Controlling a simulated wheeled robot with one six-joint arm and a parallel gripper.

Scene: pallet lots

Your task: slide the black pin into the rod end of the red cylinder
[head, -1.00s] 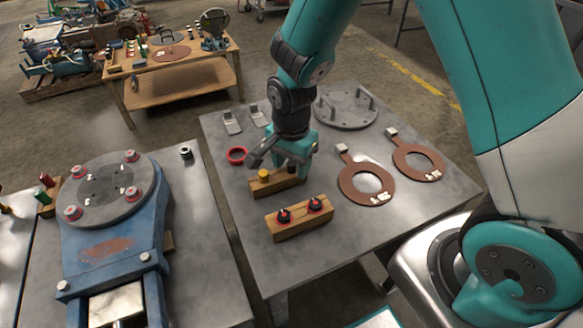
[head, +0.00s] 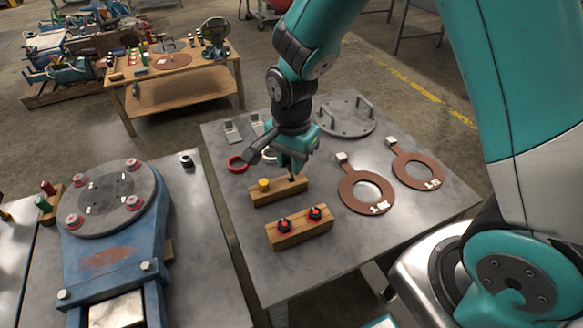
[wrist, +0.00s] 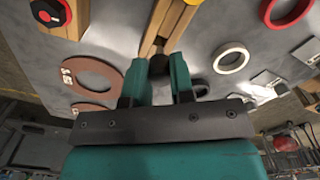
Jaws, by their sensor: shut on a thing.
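The black pin (head: 291,179) is upright at the right end of a wooden block (head: 278,191) on the near table. My gripper (head: 292,168) is directly over that end, pointing down, shut on the pin's upper part. In the wrist view the dark pin (wrist: 158,66) shows between the two teal fingers (wrist: 157,78), with the wooden block (wrist: 168,25) beyond. Whether the pin's lower end is still in the block cannot be told. I cannot pick out the red cylinder or its rod end in either view.
A yellow-topped pin (head: 263,184) stands in the same block. A second block (head: 300,229) with two red-and-black knobs is in front. Brown ring plates (head: 366,191) lie at right, a red ring (head: 237,163) at left. A blue machine (head: 110,230) fills the left table.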

